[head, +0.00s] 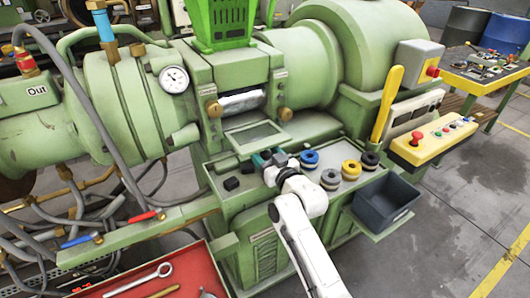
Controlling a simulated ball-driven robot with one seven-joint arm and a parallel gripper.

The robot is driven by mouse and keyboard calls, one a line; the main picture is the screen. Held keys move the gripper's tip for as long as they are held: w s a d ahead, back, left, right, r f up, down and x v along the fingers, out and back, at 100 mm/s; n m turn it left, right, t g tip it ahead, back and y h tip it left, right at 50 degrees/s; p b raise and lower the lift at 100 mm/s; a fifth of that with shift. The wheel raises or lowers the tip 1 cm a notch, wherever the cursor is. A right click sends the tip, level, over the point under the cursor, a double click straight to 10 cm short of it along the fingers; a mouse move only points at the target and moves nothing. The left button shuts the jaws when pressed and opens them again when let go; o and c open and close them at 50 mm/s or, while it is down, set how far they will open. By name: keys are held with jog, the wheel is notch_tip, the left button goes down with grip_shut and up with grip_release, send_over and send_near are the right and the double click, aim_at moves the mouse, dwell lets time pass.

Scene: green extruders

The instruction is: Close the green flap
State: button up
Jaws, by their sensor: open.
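The green flap (256,137) is a framed panel on the front of the green extruder (300,65). It lies folded down below an opening that shows a shiny metal cylinder (242,101). My gripper (262,157) is just below and in front of the flap's lower edge, at the end of my white arm. It is small and partly hidden by my wrist; its jaws are open and I see nothing held. I cannot tell whether it touches the flap.
Several blue, yellow and black round pieces stand on the ledge (318,160) right of my gripper. A dark bin (385,200), a yellow lever (387,103) and a yellow control box (434,141) are further right. A red tool tray (150,275) is at lower left.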

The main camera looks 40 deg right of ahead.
jog(key=shift+w, duration=0.1)
grip_shut()
dwell(0.6)
